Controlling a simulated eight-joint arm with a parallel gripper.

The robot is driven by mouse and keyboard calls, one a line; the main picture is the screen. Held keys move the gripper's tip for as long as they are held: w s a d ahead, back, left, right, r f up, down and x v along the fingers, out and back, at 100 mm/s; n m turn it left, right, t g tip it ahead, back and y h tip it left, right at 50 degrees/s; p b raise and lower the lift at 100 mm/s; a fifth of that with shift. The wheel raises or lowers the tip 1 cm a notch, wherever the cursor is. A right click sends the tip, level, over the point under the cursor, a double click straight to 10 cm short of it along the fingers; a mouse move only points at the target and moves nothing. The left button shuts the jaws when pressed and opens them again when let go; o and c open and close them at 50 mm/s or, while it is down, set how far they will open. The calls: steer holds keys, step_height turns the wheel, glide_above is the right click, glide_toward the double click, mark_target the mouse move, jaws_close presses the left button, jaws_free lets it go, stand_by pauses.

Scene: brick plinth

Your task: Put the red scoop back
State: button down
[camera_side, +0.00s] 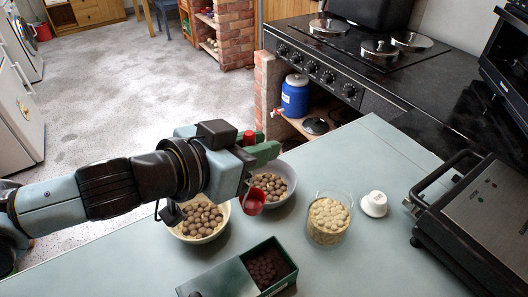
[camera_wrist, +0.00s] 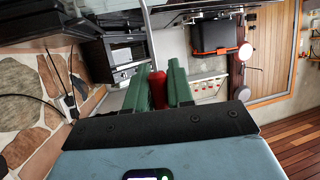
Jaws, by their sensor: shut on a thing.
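My gripper (camera_side: 262,150) is shut on the red scoop, with its green fingers on either side of the handle. The scoop's red cup (camera_side: 252,203) hangs below the fingers in the side view, in front of the grey-blue bowl (camera_side: 291,190) of brown balls. I cannot tell whether cup and bowl touch, or what the cup holds. In the wrist view the red scoop handle (camera_wrist: 157,90) stands between the two green fingers (camera_wrist: 158,82). A cream bowl (camera_side: 190,239) of similar balls sits to the left, partly behind my wrist.
A glass jar (camera_side: 328,235) of pale pieces stands right of the scoop, with a white lid-like piece (camera_side: 374,204) beside it. A green box (camera_side: 222,278) with dark balls lies at the front. A black press (camera_side: 490,215) fills the right. Grey-green counter is free behind the jar.

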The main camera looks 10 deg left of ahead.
mark_target(257, 193)
steer(key=shift+f, duration=4.15)
steer(key=c, duration=1)
jaws_free()
